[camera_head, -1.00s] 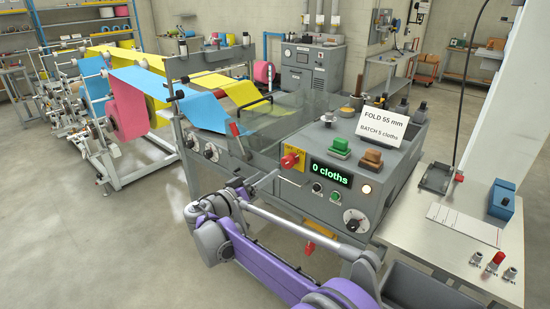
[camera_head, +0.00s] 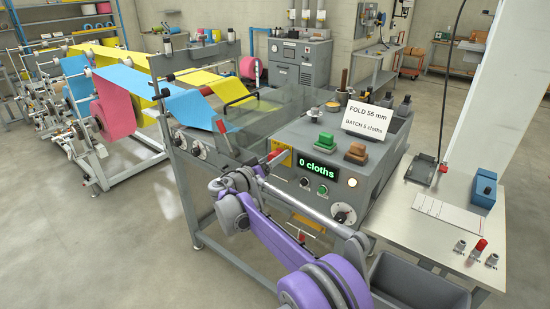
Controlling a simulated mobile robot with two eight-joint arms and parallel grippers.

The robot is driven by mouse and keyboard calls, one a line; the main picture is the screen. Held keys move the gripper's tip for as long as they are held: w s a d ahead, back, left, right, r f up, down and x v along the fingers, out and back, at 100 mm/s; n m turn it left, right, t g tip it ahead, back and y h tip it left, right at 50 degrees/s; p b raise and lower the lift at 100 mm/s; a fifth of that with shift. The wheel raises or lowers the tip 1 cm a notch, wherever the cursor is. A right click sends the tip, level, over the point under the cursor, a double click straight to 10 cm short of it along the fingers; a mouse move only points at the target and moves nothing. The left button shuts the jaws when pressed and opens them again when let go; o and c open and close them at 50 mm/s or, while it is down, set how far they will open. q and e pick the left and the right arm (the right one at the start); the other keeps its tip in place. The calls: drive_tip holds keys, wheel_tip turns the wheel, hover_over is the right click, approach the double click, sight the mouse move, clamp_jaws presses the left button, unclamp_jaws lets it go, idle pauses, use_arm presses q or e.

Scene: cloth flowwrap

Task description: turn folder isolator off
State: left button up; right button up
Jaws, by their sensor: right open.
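The folder isolator (camera_head: 275,155) is a red rotary handle on a yellow plate (camera_head: 286,160), on the front of the grey folder cabinet left of the green "0 cloths" display (camera_head: 317,168). The handle's exact angle and the plate's lettering are too small to read. My right arm, purple and grey, reaches up from the bottom right. Its gripper (camera_head: 262,172) is just below and left of the red handle, with its jaws open. I cannot tell whether it touches the handle. My left gripper is out of view.
Right of the isolator are small buttons, a dial (camera_head: 343,214) and a lit lamp. Green (camera_head: 325,140) and brown (camera_head: 356,153) blocks sit on the cabinet top beside a sign (camera_head: 367,122). A side table (camera_head: 415,228) stands right, a grey bin (camera_head: 420,290) below it.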

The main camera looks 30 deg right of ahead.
clamp_jaws()
drive_tip(key=shift+n, duration=0.3)
drive_tip(key=n, duration=0.3)
drive_tip(key=shift+n+p, duration=0.3)
drive_tip(key=n, duration=0.4)
drive_tip(key=shift+n, duration=0.3)
drive_tip(key=n, duration=0.4)
drive_tip(key=shift+f, duration=0.1)
drive_tip(key=n, duration=0.5)
idle(0.3)
